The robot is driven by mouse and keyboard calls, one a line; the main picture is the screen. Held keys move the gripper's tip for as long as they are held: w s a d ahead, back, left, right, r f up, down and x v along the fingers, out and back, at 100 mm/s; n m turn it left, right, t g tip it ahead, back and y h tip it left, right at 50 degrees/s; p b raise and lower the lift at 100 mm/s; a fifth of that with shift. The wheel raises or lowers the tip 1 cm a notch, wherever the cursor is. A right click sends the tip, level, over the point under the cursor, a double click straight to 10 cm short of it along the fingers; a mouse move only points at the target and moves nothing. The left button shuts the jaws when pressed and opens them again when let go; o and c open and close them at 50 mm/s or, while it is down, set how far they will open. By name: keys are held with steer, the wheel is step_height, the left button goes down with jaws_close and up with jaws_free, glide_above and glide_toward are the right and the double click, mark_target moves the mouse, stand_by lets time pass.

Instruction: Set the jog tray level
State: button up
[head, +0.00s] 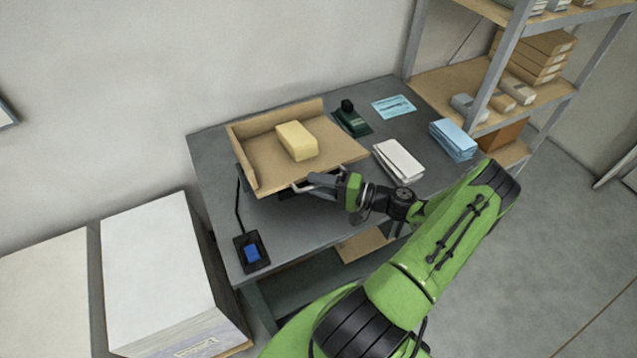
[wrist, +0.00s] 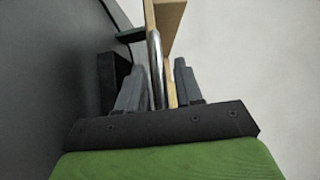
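The jog tray (head: 262,176) is a tan wooden tray with raised walls along its back and left sides. It is above the grey table, and its exact tilt is hard to judge. A yellowish block (head: 302,147) lies on it. A metal bar handle (head: 300,188) is on its front edge. In the wrist view the handle (wrist: 157,65) runs between the fingers of my gripper (wrist: 159,85), with the tray's edge (wrist: 167,20) beyond. The fingers are apart, with a visible gap beside the bar. In the head view my gripper (head: 318,186) is at the tray's front edge.
On the table (head: 290,228) are a dark green device (head: 353,122), a blue card (head: 394,106), a white stack (head: 398,160), a blue stack (head: 453,140) and a black box with a blue button (head: 252,252). A shelf rack (head: 500,60) stands right.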

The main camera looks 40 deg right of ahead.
steer(key=shift+c, duration=0.2)
jaws_close()
steer(key=f+b, duration=0.2)
steer(key=f, duration=0.1)
steer(key=s+f+b, duration=0.1)
steer(key=f+b, duration=0.1)
steer(key=shift+a, duration=0.2)
steer(key=shift+o, duration=0.2)
jaws_free()
steer(key=shift+w, duration=0.15)
steer(key=shift+r, duration=0.1)
